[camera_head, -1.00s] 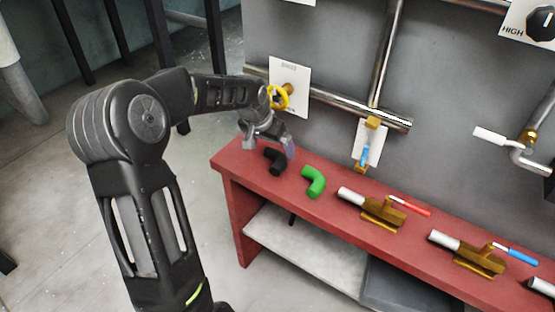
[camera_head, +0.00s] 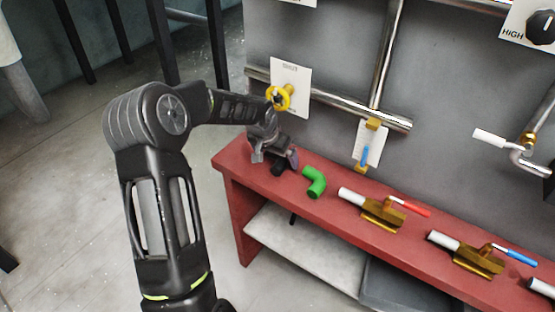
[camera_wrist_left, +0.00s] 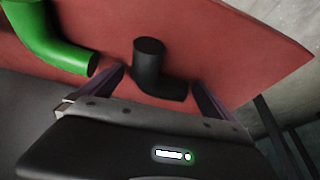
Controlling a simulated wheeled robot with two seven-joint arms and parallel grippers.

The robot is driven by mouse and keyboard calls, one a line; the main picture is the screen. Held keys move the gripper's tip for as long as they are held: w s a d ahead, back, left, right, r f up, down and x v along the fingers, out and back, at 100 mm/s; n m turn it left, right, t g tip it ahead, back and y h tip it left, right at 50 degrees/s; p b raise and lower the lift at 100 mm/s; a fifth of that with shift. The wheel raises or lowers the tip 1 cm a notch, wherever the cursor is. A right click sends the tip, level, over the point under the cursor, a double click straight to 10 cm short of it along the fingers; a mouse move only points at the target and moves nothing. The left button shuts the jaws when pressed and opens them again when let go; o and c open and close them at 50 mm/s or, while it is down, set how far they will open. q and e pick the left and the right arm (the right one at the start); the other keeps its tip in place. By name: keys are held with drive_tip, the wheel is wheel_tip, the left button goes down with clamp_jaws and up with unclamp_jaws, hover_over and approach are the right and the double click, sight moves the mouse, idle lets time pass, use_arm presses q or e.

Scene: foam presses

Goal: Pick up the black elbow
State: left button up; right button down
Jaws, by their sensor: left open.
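The black elbow (camera_wrist_left: 150,68) lies on the red bench top. In the left wrist view it sits between the two open fingers of my left gripper (camera_wrist_left: 160,88), with a gap visible on each side. In the head view my left gripper (camera_head: 274,160) is low over the left end of the bench, and only a small part of the black elbow (camera_head: 279,169) shows below it. The fingers hide the rest. My right gripper is not in view.
A green elbow (camera_head: 314,182) lies close to the right of my left gripper. Brass valves with a red handle (camera_head: 410,206) and a blue handle (camera_head: 515,254) lie further right on the red bench (camera_head: 232,163). A yellow wheel valve (camera_head: 279,98) and pipes stand on the wall behind.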

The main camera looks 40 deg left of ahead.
use_arm(q)
drive_tip(key=shift+c, duration=0.3)
drive_tip(key=c, duration=1.7)
